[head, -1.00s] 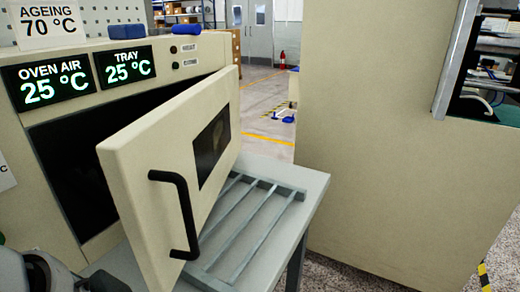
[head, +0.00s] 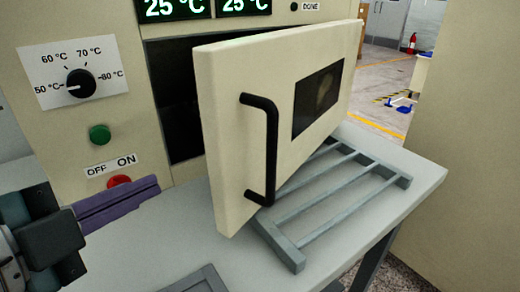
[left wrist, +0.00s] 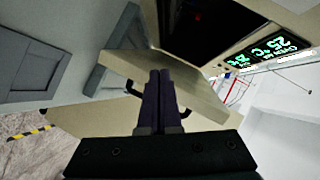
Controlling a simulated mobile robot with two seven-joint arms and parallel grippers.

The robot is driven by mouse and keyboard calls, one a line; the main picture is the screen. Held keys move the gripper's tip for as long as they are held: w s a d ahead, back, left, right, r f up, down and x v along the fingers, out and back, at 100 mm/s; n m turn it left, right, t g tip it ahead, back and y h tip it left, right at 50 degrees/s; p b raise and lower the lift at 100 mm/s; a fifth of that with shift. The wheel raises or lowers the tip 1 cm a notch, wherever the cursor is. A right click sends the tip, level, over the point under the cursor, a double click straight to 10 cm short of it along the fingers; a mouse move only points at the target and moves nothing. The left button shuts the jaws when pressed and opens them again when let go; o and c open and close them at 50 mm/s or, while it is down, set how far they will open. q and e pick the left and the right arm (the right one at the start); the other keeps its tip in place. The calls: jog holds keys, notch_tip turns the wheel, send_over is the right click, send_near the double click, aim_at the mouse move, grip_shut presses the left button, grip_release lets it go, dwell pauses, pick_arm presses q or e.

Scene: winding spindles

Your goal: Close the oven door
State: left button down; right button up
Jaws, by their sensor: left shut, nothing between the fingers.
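The cream oven door (head: 225,130) stands part-way open in the head view, swung out from the dark oven opening (head: 185,110). It has a dark window (head: 318,100) and a black bar handle (head: 270,155) on its outer face. My left gripper (head: 155,187) is at the lower left, its purple fingers shut and empty, pointing toward the door and apart from the handle in this view. In the left wrist view the shut fingers (left wrist: 160,75) point at the door (left wrist: 205,105) and cover part of the handle. My right gripper is not in view.
A grey rack (head: 330,205) lies on the grey table (head: 400,165) below the door. The oven panel has a temperature dial (head: 80,84), a green button (head: 99,134) and a red button (head: 118,181) near my left gripper. A large cream cabinet (head: 470,120) stands at the right.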

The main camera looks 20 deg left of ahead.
pick_arm(q)
jog(key=s+d+m+h+b, duration=0.25)
jog(key=d+m+h, duration=0.25)
jog(key=m+h, duration=0.4)
jog(key=w+d+m+p, duration=0.1)
jog(key=w+d+m, duration=0.1)
jog(key=w, duration=0.6)
jog(key=shift+d+p, duration=0.2)
jog(key=shift+p, duration=0.2)
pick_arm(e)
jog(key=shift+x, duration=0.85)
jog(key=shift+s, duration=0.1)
